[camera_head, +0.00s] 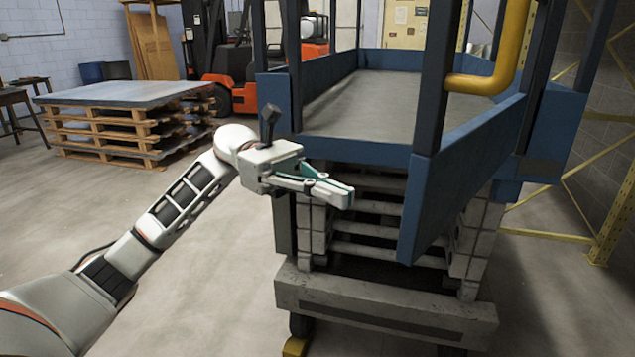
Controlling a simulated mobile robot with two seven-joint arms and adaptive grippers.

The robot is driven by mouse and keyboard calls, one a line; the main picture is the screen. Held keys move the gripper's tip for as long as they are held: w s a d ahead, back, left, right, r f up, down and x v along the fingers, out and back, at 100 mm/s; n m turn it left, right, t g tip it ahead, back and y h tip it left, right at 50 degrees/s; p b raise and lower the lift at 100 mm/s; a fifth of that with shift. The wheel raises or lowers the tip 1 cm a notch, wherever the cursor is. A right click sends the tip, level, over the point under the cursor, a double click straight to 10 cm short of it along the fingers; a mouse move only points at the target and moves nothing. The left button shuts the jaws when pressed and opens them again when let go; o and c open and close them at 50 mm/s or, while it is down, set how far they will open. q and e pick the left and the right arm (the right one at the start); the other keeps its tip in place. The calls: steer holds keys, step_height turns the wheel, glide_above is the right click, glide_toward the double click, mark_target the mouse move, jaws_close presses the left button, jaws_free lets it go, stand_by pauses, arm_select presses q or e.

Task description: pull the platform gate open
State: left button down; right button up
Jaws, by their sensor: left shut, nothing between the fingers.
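The platform gate (462,172) is a blue panel with dark upright posts at the front right of the lift platform (375,105). It stands swung outward at an angle toward me, and the front entry to the left of it is open onto the grey deck. My left gripper (345,193) is shut and empty. It is in front of the platform's left front corner, left of the gate and apart from it. My right gripper is not in view.
Below the deck are the lift's steps (385,208) and a heavy grey base (380,308). A yellow bent tube (505,60) is beside the gate. Stacked pallets (130,120) and an orange forklift (235,85) stand behind left. Yellow racking (610,215) is at right. The left floor is clear.

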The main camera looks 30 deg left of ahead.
arm_select(q)
steer(key=s+d+p, duration=0.1)
steer(key=d, duration=0.7)
steer(key=shift+s, duration=0.3)
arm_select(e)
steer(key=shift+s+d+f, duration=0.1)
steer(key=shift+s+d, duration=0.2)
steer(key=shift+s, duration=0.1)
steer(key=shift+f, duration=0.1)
